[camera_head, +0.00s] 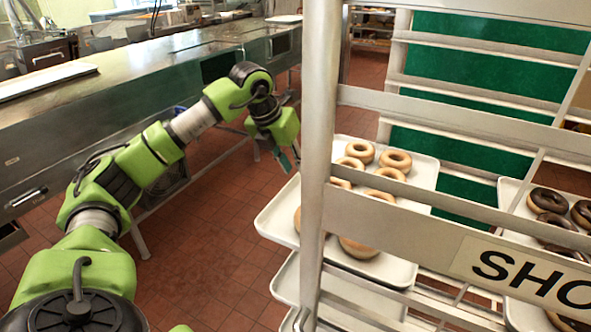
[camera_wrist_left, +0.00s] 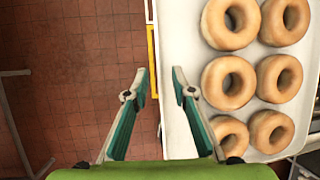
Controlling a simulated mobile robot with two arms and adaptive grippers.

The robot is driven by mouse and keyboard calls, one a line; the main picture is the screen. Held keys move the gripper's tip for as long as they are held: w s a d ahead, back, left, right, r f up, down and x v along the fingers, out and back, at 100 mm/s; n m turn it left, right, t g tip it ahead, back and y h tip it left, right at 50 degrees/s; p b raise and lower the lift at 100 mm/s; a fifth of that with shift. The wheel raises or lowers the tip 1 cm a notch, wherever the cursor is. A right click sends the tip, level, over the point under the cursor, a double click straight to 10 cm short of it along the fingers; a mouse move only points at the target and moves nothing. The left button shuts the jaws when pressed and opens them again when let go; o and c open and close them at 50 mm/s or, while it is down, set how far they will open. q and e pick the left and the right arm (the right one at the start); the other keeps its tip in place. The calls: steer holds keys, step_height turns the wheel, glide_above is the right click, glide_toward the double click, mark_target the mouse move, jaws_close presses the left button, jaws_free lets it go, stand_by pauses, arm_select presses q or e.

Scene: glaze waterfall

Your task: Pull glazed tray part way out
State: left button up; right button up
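The glazed tray (camera_head: 277,217) is white, bears several pale ring doughnuts (camera_head: 361,150) and sits in the rack, its left part sticking out past the front post. My left gripper (camera_head: 287,161) is at the tray's outer left side in the head view, partly against the post. In the left wrist view the gripper (camera_wrist_left: 160,72) is open, its two teal fingers apart with the edge of the tray (camera_wrist_left: 178,28) between or just below them. I cannot tell whether they touch it. My right gripper is not in view.
The metal rack (camera_head: 318,120) has slanted rails and a sign board in front of the tray. Another white tray (camera_head: 283,282) is below, and a tray of dark doughnuts (camera_head: 551,199) stands to the right. A steel counter (camera_head: 130,90) runs along the left; red tiled floor lies between.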

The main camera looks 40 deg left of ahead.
arm_select(q)
steer(key=v, duration=1)
